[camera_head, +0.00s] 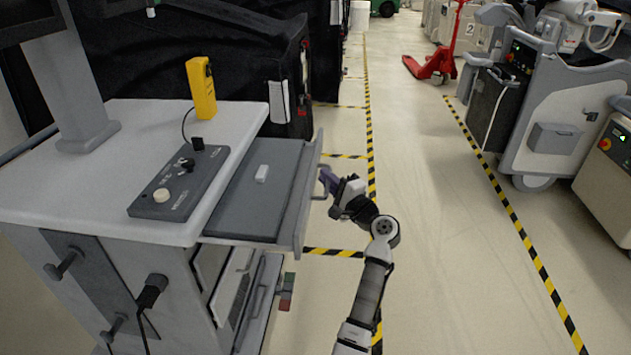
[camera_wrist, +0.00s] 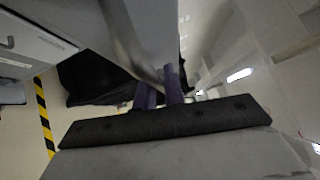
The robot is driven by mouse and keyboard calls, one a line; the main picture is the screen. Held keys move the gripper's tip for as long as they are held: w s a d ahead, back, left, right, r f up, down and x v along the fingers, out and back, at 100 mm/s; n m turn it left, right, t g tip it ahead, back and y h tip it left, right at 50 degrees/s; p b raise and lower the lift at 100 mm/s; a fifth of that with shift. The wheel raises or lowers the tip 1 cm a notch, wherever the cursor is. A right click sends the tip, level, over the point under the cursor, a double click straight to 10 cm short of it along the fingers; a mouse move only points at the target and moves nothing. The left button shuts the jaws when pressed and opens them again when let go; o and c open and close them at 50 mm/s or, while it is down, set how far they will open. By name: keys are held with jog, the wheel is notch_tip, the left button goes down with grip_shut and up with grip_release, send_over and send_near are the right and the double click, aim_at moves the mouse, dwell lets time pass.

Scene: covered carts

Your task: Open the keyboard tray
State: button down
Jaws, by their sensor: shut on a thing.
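The keyboard tray (camera_head: 251,188) is a dark grey flat drawer with a small white block on it. It stands pulled out from under the right side of the light grey cart top (camera_head: 75,193). Its front panel (camera_head: 299,205) carries a handle (camera_head: 319,170) on the outer face. My gripper (camera_head: 327,181) is at this handle, coming from the right, with its purple fingers against it. In the wrist view the two purple fingers (camera_wrist: 160,90) close at the lower edge of a grey panel. The exact contact is partly hidden there.
A grey control box (camera_head: 180,181) and a yellow handheld device (camera_head: 201,88) sit on the cart top. A dark covered cart (camera_head: 200,60) stands behind. Clear floor (camera_head: 440,230) lies to the right, with striped tape lines. A red pallet jack (camera_head: 433,64) is farther off.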

jog(key=shift+d, duration=0.2)
jog(key=c, duration=1.5)
grip_release()
jog(key=b+v, duration=0.2)
jog(key=v, duration=1.1)
jog(key=shift+s+d, duration=0.2)
jog(key=shift+s, duration=0.15)
